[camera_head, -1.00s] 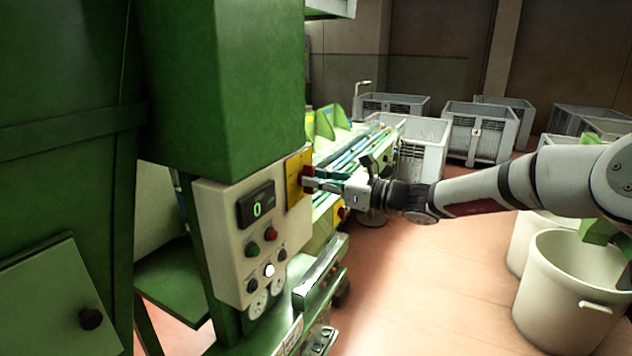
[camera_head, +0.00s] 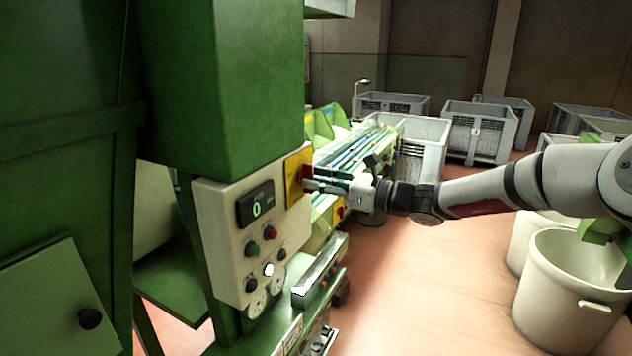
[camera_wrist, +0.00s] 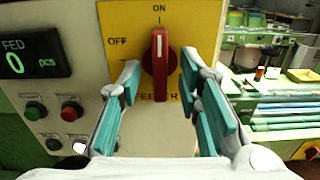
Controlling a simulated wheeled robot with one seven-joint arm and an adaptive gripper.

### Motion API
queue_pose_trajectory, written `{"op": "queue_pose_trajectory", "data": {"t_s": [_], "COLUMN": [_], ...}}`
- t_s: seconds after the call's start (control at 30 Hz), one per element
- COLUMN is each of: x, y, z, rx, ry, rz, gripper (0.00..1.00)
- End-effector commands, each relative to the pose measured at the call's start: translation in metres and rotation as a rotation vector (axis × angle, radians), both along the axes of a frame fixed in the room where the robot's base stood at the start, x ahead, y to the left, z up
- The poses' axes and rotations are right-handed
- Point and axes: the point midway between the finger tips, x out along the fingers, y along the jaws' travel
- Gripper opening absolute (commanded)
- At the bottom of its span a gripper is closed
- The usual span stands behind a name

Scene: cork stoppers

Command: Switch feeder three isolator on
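The isolator is a red rotary handle (camera_wrist: 160,65) on a yellow plate (camera_wrist: 118,20) marked ON at the top and OFF at the left. The handle stands upright, its white line towards ON. In the head view the yellow plate (camera_head: 293,178) is on the right of the control box, with the red handle (camera_head: 307,173) partly hidden by my gripper (camera_head: 308,185). In the wrist view my gripper (camera_wrist: 160,92) is open, its teal-padded fingers on either side of the handle's lower part with gaps visible. Lower lettering on the plate is partly covered.
The cream control box (camera_head: 226,225) has a display (camera_head: 256,204) reading 0, a green button (camera_head: 252,248), a red button (camera_head: 270,233) and a lit white one (camera_head: 269,269). A green machine column (camera_head: 235,85) stands above. Open floor (camera_head: 430,270) lies right.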

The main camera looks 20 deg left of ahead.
Motion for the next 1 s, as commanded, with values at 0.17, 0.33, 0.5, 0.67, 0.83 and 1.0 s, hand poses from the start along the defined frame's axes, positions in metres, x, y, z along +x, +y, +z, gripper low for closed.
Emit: {"op": "queue_pose_trajectory", "data": {"t_s": [0.17, 0.33, 0.5, 0.67, 0.83, 1.0], "x": [-0.001, -0.004, -0.006, -0.008, -0.008, -0.008], "y": [-0.034, -0.069, -0.095, -0.108, -0.111, -0.111], "z": [0.000, 0.000, -0.001, 0.000, -0.001, -0.001], "rx": [-0.002, -0.002, -0.002, -0.002, -0.002, -0.002], "ry": [-0.001, 0.000, 0.001, 0.000, 0.000, 0.000], "rz": [-0.004, -0.006, -0.004, -0.002, -0.001, -0.001], "gripper": [0.32, 0.32, 0.32, 0.32, 0.32, 0.32]}}
